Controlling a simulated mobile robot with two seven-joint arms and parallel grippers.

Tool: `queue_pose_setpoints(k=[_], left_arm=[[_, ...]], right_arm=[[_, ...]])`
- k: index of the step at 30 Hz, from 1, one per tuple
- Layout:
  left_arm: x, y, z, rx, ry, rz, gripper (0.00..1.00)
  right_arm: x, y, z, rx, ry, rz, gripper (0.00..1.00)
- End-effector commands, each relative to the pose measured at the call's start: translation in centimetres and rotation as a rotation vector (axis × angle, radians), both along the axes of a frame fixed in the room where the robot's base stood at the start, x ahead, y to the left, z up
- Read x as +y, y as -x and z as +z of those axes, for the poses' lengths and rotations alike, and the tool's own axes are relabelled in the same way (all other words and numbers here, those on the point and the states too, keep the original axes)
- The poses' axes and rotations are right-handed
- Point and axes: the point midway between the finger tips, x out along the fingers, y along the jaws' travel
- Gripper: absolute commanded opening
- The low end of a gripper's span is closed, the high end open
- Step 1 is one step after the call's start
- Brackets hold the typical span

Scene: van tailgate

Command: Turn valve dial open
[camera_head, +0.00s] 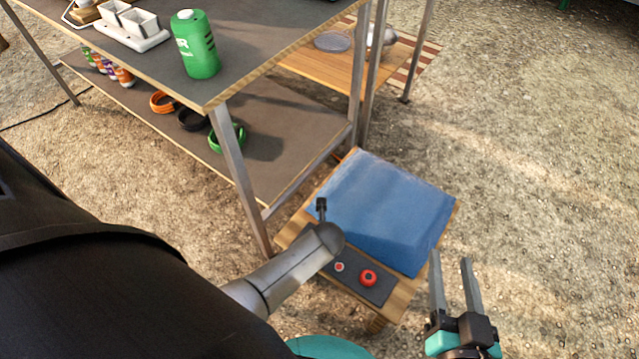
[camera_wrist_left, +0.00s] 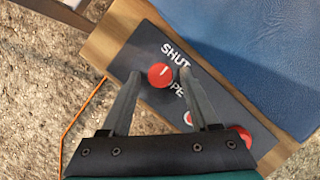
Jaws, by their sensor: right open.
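The red valve dial (camera_wrist_left: 159,75) sits on a dark panel (camera_wrist_left: 216,105) beside the white words SHUT and OPE, the latter partly covered. It bears a short white mark. In the left wrist view my left gripper (camera_wrist_left: 158,73) is open over the panel, one finger on each side of the dial, with a small gap showing on both sides. In the head view my left arm hides this dial and my left fingers cannot be made out. The panel (camera_head: 384,292) shows there right of my arm. My right gripper (camera_head: 450,259) is open and empty, right of the wooden stand.
A blue block-like object (camera_head: 385,210) covers most of the wooden stand (camera_head: 404,294). A metal-legged shelf with a green canister (camera_head: 195,45) stands behind left. Ground at right is clear.

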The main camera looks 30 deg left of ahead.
Motion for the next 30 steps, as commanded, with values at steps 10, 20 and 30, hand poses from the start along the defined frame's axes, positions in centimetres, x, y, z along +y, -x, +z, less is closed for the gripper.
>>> queue_pose_setpoints(k=[10, 20, 30], left_arm=[[0.00, 0.00, 0.00, 0.000, 0.000, 0.000, 0.21], [0.01, 0.02, 0.00, 0.001, -0.001, 0.000, 0.00], [0.11, 0.04, 0.07, 0.001, -0.003, -0.017, 0.00]], right_arm=[[-0.01, -0.01, 0.01, 0.000, 0.000, 0.000, 0.50], [0.00, -0.02, 0.05, -0.001, 0.000, 0.000, 0.50], [-0.43, -0.21, -0.24, 0.046, 0.032, -0.001, 0.50]])
